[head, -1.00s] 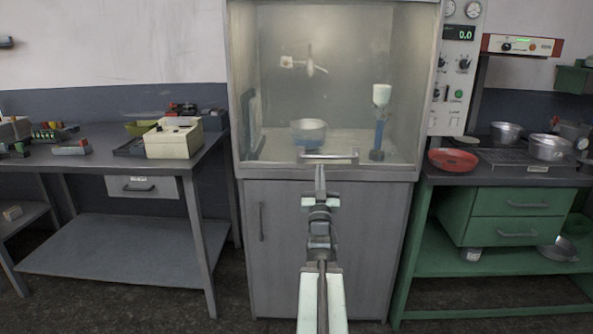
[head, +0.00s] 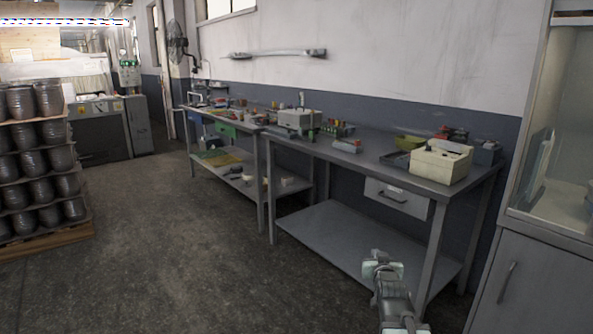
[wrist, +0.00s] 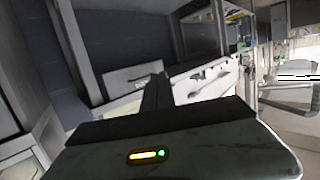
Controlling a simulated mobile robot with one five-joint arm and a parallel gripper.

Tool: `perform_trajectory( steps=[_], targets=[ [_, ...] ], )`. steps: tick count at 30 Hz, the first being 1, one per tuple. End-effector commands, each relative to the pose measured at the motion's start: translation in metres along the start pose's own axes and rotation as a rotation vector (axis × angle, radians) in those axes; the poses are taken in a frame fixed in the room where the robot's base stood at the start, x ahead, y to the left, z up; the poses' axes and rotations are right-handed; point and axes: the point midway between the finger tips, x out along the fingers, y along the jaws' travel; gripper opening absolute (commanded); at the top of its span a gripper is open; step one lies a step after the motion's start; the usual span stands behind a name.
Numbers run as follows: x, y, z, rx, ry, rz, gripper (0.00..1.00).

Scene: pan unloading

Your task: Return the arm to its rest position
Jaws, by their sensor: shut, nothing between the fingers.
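My gripper (head: 381,262) shows at the lower right of the head view, in front of the grey workbench's lower shelf. Its fingers are shut and hold nothing. In the wrist view the dark shut fingers (wrist: 156,95) point away from the wrist housing, with the bench and drawer beyond. The fume cabinet (head: 540,190) is only partly in view at the right edge of the head view.
The grey workbench (head: 385,160) carries a cream box (head: 440,163) and small parts; its drawer (head: 398,198) is shut. A rack of dark pots (head: 40,150) stands at the left. The floor (head: 170,260) between is clear.

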Motion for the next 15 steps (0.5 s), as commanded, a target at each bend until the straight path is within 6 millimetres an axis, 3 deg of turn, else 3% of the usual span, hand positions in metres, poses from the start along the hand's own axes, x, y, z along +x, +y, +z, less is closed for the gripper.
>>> perform_trajectory(
  steps=[1,3,6,9,15],
  targets=[
    [-0.003,-0.035,0.029,-0.014,-0.121,-0.044,0.0],
    [-0.016,-0.07,0.074,-0.039,-0.311,-0.088,0.0],
    [-0.047,-0.097,0.132,-0.075,-0.576,-0.12,0.0],
    [-0.082,-0.096,0.174,-0.097,-0.804,-0.12,0.0],
    [-0.155,-0.083,0.223,-0.122,-1.176,-0.104,0.0]
  ],
)
